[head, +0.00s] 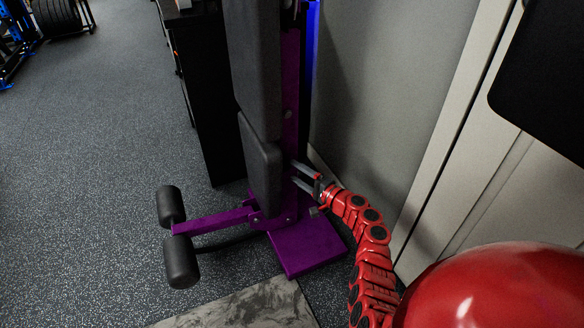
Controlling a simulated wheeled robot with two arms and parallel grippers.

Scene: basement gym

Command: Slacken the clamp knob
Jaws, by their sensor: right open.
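A purple-framed exercise bench (291,95) with black pads stands upright against the wall in the middle of the head view. My right gripper (295,172) reaches in from the lower right. Its two grey fingers are apart, one above the other, with their tips at the purple post beside the lower pad (261,160). I cannot make out a clamp knob for certain; one at the fingertips would be small or hidden. I see nothing clearly held between the fingers. My left gripper is out of view.
Black foam rollers (181,262) on a purple arm stick out to the left near the floor. A black cabinet (203,105) stands behind the bench. A grey wall panel (385,90) is close on the right.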

